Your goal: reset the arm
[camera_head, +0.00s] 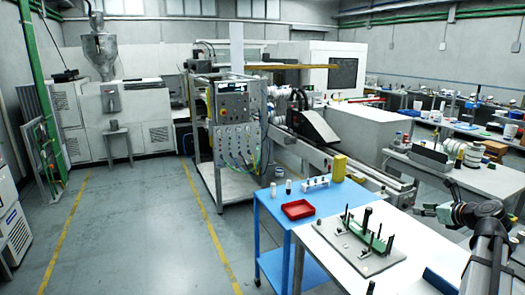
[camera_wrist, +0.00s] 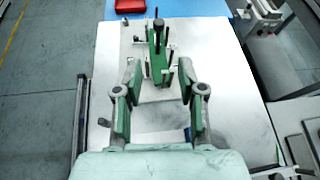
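My gripper (camera_wrist: 160,78) shows in the wrist view with its two green-padded fingers spread apart and nothing between them. In the head view my gripper (camera_head: 428,211) is at the right, above the white table and to the right of the green fixture (camera_head: 368,236). The fixture has several dark upright posts and stands on a grey plate (camera_head: 352,262). In the wrist view the green fixture (camera_wrist: 158,62) lies ahead, beyond the fingertips and apparently apart from them. The far side of the gripper is hidden in the head view.
The white table (camera_head: 318,241) lies under my arm. A machine with a control panel (camera_head: 232,106) stands behind. The floor at left is clear.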

